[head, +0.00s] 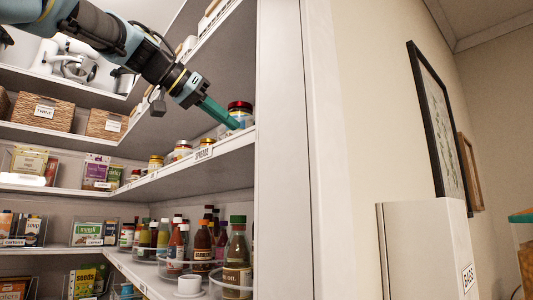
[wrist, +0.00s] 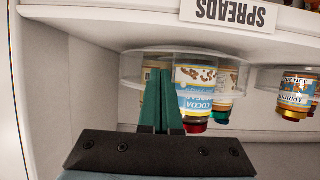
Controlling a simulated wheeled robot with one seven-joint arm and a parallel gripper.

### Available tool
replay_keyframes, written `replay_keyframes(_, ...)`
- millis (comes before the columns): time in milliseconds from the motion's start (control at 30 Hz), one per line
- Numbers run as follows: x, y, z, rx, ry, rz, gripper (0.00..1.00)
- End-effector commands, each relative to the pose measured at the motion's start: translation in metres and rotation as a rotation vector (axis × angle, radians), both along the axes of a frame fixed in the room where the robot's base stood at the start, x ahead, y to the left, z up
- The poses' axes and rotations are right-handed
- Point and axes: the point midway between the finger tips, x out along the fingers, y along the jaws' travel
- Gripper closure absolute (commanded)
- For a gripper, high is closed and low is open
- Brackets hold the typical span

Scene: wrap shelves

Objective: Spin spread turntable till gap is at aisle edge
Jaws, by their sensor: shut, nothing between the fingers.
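The spread turntable (wrist: 131,66) is a clear round tray with a low rim at the shelf's front edge, seen upside down in the wrist view. It holds a cocoa jar (wrist: 195,78) with a blue and white label and red lid, and other jars partly hidden behind it and my fingers. A red-lidded jar (head: 240,106) shows at the shelf's end in the head view. My gripper (wrist: 163,74) has its green fingers shut and empty, the tips overlapping the tray's rim beside the cocoa jar. I cannot tell whether they touch. In the head view my gripper (head: 237,125) reaches that jar. The gap is not clearly visible.
The shelf edge bears a SPREADS label (head: 205,153). An apricot jar (wrist: 297,92) stands on another clear tray to the right in the wrist view. A white upright panel (head: 282,150) closes the shelf's near end. Bottles (head: 237,255) crowd the shelf below.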

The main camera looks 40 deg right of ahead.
Motion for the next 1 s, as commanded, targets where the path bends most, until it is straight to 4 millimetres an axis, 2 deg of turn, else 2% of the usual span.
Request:
replay_keyframes(300,0.018,0.002,0.0,0.0,0.0,0.002,1.0)
replay_keyframes(767,0.02,0.002,0.0,-0.001,0.001,0.0,1.0)
replay_keyframes(1000,0.033,0.005,0.0,-0.001,0.001,0.001,1.0)
